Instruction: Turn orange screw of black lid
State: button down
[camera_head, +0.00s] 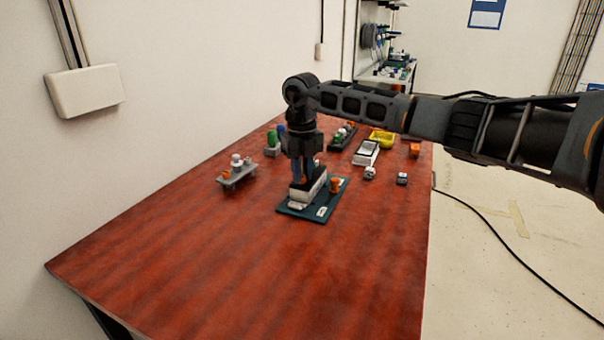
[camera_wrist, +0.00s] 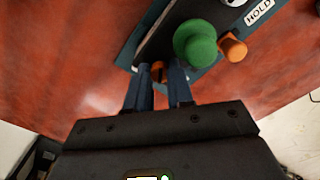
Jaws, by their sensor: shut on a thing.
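My gripper (camera_head: 302,178) points down over a pale and dark block (camera_head: 309,191) on a dark green board (camera_head: 294,209). In the wrist view its blue fingertips (camera_wrist: 161,76) are shut on the orange screw (camera_wrist: 158,69), which shows only as a small orange patch between them. The screw sits at the near end of the black lid (camera_wrist: 165,35). Part of the lid is hidden behind a round green knob (camera_wrist: 195,43). In the head view the gripper hides the screw.
An orange knob (camera_head: 335,184) stands on the board beside the block. A grey stand (camera_head: 238,174) is to the left. A white device (camera_head: 367,153), a yellow bin (camera_head: 382,138) and small blocks lie farther back. The front of the red table (camera_head: 250,270) is clear.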

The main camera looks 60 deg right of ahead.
jog(key=n+b, duration=0.1)
jog(key=n, duration=0.4)
jog(key=shift+n+b, duration=0.3)
jog(key=n+b, duration=0.1)
jog(key=n, duration=0.4)
jog(key=shift+n, duration=0.4)
jog(key=c, duration=1)
grip_release()
